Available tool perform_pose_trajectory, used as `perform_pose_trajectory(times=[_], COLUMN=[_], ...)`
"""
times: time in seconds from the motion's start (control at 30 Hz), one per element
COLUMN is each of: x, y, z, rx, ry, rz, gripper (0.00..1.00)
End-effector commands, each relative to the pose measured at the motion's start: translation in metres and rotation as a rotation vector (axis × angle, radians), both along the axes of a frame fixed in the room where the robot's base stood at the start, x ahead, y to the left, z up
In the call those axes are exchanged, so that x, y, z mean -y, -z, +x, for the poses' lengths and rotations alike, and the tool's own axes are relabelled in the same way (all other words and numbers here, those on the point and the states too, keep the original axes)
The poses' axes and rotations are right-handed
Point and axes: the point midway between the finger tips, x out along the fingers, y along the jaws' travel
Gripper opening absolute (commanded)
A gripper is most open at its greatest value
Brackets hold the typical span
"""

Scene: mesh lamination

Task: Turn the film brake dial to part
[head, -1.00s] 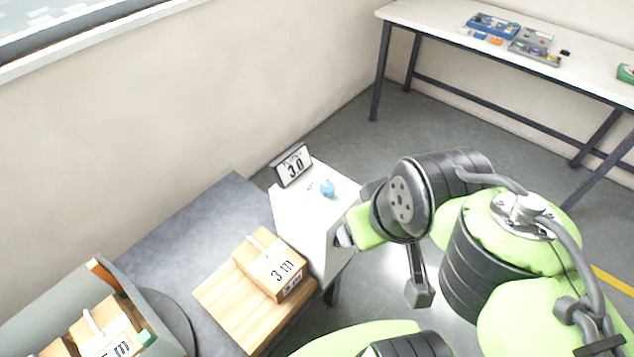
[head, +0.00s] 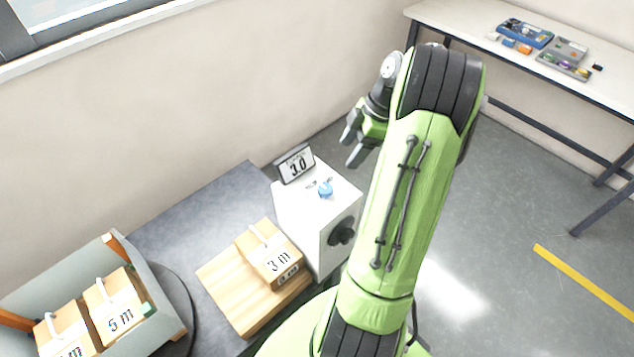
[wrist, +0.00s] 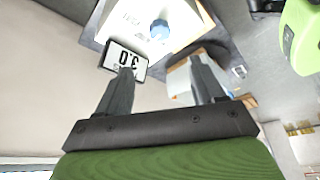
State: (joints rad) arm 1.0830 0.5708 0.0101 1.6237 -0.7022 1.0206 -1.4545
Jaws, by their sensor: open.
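A white box (head: 290,208) stands at the end of the grey bench. On its top is a small blue dial (head: 326,189) with dark marks beside it, too small to read. A black round knob (head: 342,233) is on the box's side. I cannot tell for sure which is the film brake dial. A display (head: 295,163) on the box reads 3.0. My gripper (head: 350,150) is open and empty, above and beyond the box, apart from both knobs. In the wrist view the blue dial (wrist: 159,29) and display (wrist: 124,58) lie beyond the spread fingers.
A wooden board (head: 225,292) beside the box carries a carton marked 3 m (head: 270,255). A grey bin (head: 60,268) with more cartons stands at lower left. A wall runs behind the bench. A white table (head: 470,22) with trays stands at far right.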

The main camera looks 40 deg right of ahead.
Motion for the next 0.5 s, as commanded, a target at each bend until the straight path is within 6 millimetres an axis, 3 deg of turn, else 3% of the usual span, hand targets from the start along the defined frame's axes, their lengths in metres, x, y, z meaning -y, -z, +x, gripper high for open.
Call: perform_pose_trajectory(times=[0.2,0.5], x=[-0.019,-0.041], y=[0.054,0.117], z=[0.011,0.027], rx=[-0.005,-0.005], ry=[-0.001,0.001], rz=[0.006,0.002], gripper=[0.68,0.68])
